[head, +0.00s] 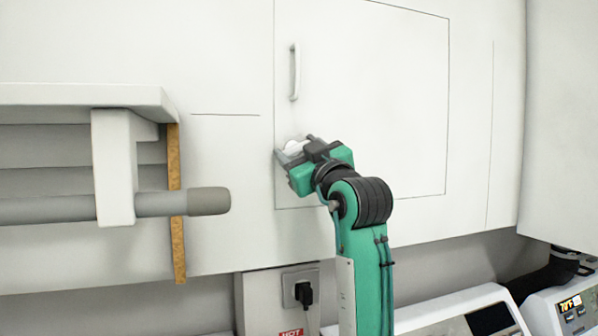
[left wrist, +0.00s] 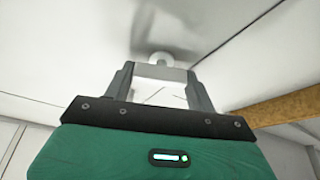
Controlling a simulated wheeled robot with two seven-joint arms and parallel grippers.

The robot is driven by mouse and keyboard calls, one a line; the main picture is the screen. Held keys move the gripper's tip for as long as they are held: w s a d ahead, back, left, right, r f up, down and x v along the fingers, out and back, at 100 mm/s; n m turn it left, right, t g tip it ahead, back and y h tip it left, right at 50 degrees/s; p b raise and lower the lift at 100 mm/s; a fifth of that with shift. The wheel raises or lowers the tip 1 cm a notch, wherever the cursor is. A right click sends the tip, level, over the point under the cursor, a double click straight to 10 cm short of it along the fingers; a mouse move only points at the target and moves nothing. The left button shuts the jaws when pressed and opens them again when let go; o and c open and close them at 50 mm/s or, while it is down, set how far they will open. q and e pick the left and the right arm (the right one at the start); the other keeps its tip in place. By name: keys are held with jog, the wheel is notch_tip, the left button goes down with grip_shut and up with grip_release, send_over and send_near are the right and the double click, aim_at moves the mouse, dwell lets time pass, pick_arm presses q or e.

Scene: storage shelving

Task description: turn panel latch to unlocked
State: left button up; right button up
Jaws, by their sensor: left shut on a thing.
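The panel (head: 380,110) is a white door with a thin dark outline and a vertical handle (head: 294,72) near its left edge. The white latch (head: 293,148) sits low on the panel's left edge, partly hidden by my left gripper (head: 290,150). In the left wrist view, a round white part of the latch (left wrist: 161,59) shows just beyond the fingertips, against the white surface. My left gripper (left wrist: 160,75) is shut on the latch, its grey fingers on either side of it. The latch's exact angle is hard to tell. My right gripper is not in view.
A shelf (head: 80,95) with a grey rail (head: 60,209) and a brown upright edge (head: 176,200) stands to the left. A socket with a black plug (head: 303,292) is below. White machines (head: 470,315) stand at lower right.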

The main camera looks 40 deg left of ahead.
pick_arm(q)
jog(key=n+g+b, duration=0.2)
jog(key=n+b, duration=0.1)
jog(key=n, duration=0.2)
jog(key=shift+w+f, duration=0.1)
jog(key=shift+n+g+h, duration=0.3)
jog(key=shift+n+g, duration=0.1)
jog(key=shift+n, duration=0.2)
jog(key=shift+n+g+b, duration=0.4)
jog(key=shift+n, duration=0.8)
jog(key=n, duration=0.1)
jog(key=n+g+h, duration=0.1)
jog(key=n, duration=0.2)
jog(key=shift+r+n+g+h, duration=0.3)
jog(key=shift+n+h, duration=0.5)
jog(key=shift+n, duration=0.7)
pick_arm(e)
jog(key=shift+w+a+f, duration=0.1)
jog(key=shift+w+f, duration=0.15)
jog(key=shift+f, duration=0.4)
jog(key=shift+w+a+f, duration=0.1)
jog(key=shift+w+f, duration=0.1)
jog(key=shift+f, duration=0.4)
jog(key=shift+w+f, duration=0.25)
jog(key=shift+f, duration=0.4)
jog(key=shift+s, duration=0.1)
